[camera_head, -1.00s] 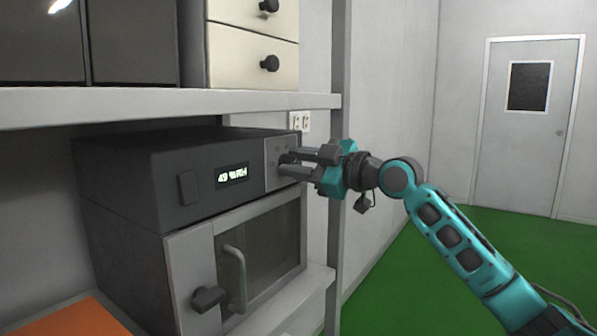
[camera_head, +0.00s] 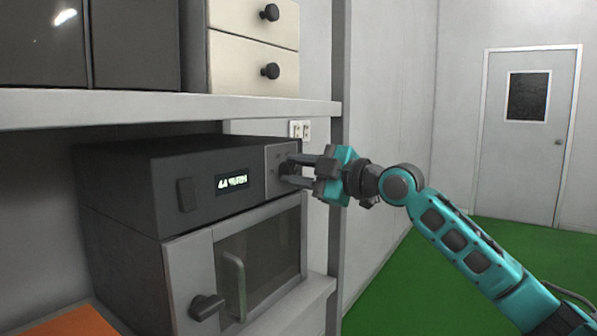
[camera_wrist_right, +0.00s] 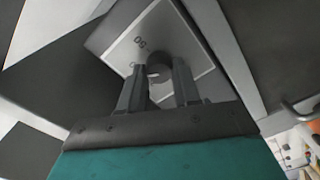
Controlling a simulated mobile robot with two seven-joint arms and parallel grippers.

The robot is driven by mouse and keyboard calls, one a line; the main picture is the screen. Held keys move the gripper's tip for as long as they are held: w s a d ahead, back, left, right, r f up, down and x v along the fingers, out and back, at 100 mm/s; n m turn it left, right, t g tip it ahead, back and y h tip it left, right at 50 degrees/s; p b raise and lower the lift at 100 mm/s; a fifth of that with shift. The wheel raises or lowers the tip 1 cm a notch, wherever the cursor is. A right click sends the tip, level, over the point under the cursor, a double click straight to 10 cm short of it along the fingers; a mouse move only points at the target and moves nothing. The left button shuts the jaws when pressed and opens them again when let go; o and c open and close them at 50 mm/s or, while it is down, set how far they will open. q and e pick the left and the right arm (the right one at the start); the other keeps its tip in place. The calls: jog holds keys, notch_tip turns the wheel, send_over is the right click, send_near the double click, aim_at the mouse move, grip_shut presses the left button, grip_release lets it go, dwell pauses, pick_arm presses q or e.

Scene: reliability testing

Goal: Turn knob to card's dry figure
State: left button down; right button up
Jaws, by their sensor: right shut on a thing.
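The dark round knob (camera_wrist_right: 158,66) sits on a pale dial plate (camera_wrist_right: 187,37) with printed marks, one reading 50. My right gripper (camera_wrist_right: 160,80) is shut on the knob, one finger on each side. In the head view the right gripper (camera_head: 291,172) reaches in from the right to the plate at the chamber's upper right, and its fingers partly hide the knob. The lit display (camera_head: 231,184) on the dark test chamber (camera_head: 150,190) seems to read 44 %RH. No card can be made out. My left gripper is not in view.
Below the display is a closed chamber door with a window (camera_head: 262,250), a handle (camera_head: 236,284) and a dark latch (camera_head: 206,306). A shelf (camera_head: 150,106) runs above the chamber. An orange surface (camera_head: 70,322) lies at lower left.

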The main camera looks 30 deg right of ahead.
jog(key=o, duration=1)
jog(key=shift+o, duration=0.2)
jog(key=shift+s, duration=0.1)
jog(key=shift+s+d+f, duration=0.1)
jog(key=shift+s+d, duration=0.1)
jog(key=shift+s, duration=0.1)
pick_arm(q)
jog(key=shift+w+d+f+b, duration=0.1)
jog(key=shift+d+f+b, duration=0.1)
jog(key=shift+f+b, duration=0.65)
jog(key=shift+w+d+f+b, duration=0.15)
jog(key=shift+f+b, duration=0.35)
jog(key=shift+b, duration=0.6)
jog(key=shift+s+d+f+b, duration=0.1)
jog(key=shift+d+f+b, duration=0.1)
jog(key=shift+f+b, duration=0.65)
pick_arm(e)
jog(key=v, duration=1.2)
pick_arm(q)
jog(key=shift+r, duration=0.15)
